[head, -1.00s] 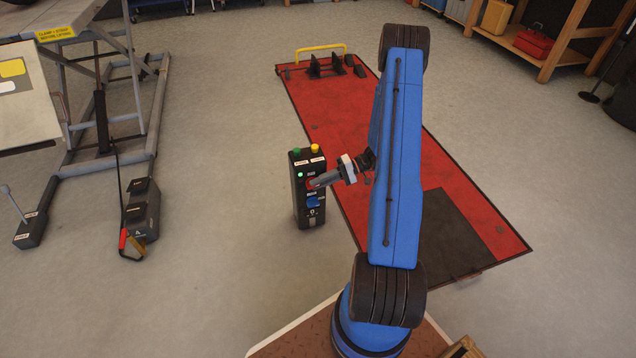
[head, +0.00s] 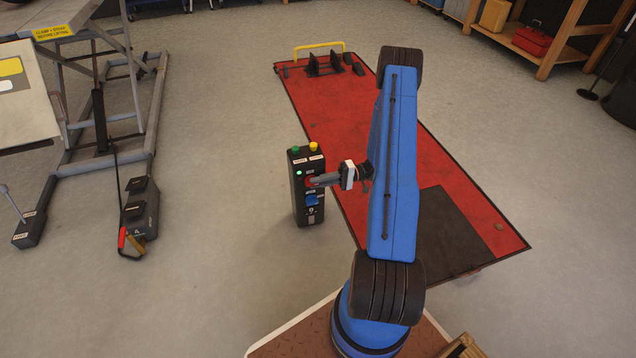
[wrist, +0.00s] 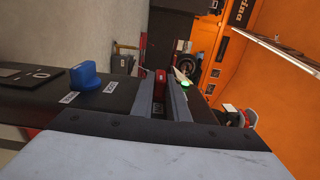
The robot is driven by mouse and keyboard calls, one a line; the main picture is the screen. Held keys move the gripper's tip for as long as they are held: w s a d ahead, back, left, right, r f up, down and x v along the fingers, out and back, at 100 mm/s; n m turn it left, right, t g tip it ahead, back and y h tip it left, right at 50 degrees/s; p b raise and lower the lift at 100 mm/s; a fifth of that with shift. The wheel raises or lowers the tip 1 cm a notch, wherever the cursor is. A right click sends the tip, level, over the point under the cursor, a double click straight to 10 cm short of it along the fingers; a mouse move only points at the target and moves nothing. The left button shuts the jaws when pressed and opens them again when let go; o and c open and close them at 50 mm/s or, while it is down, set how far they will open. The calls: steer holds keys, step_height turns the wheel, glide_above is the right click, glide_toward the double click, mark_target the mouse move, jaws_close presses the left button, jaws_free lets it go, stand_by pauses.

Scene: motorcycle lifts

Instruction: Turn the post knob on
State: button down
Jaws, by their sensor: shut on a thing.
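The black control post (head: 307,212) stands on the floor left of the red lift platform. My gripper (head: 316,181) reaches it from the right, at the upper part of its face. In the wrist view my gripper (wrist: 160,98) is shut on a red knob (wrist: 160,78), which sits between its two fingers. The fingers mostly hide the red knob in the head view. A blue knob (head: 312,201) sits lower on the same face; it also shows in the wrist view (wrist: 84,76), apart from the fingers. A green lamp (head: 299,173) is lit near the top.
A green button (head: 295,149) and a yellow button (head: 313,146) top the post. The red lift platform (head: 400,150) lies low behind my arm. A raised lift (head: 110,150) with a pedal box (head: 142,210) stands at left. The floor around the post is clear.

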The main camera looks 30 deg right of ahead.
steer(key=shift+s, duration=0.1)
steer(key=c, duration=1.7)
jaws_free()
steer(key=shift+d, duration=0.1)
steer(key=v, duration=1.7)
steer(key=shift+d+f, duration=0.1)
steer(key=shift+d, duration=0.05)
